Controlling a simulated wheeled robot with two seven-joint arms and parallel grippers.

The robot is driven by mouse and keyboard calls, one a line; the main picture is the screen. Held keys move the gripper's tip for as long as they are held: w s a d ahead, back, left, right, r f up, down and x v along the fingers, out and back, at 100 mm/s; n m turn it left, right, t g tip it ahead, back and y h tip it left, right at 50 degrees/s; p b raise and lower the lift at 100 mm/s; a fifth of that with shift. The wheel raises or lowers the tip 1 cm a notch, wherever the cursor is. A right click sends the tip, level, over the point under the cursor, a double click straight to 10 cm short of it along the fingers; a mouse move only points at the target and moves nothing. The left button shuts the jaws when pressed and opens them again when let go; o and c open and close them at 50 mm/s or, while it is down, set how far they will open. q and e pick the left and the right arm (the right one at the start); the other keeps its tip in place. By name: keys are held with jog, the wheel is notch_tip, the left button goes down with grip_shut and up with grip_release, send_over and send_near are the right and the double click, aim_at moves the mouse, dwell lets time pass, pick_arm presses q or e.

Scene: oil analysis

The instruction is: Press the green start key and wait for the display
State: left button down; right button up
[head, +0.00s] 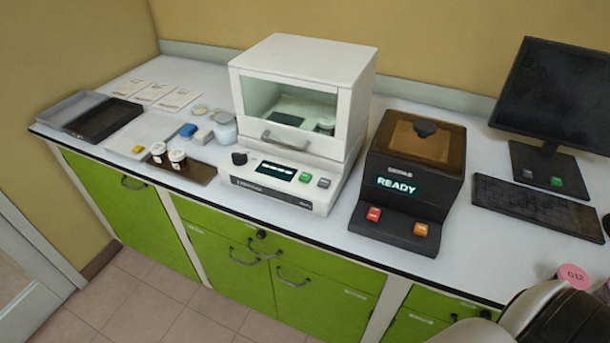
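The white instrument (290,60) stands mid-counter with its clear-fronted chamber door down. A green key (305,177) sits on its front panel, with a grey key (323,183) to its right. Its dark display (276,170) shows small pale characters that I cannot read. A black device (408,160) to its right has a display (397,186) reading READY. That device bears a red key (374,214) and an orange key (420,229). Another green key (556,182) sits at the monitor's foot. Part of my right arm shows at the lower right; neither gripper is in view.
Several small containers and a blue item (188,130) lie left of the white instrument. A grey tray (70,108) is at the far left. A monitor (560,90), keyboard (535,205) and pink labelled disc (573,276) are at the right. Green cabinets (130,205) stand below.

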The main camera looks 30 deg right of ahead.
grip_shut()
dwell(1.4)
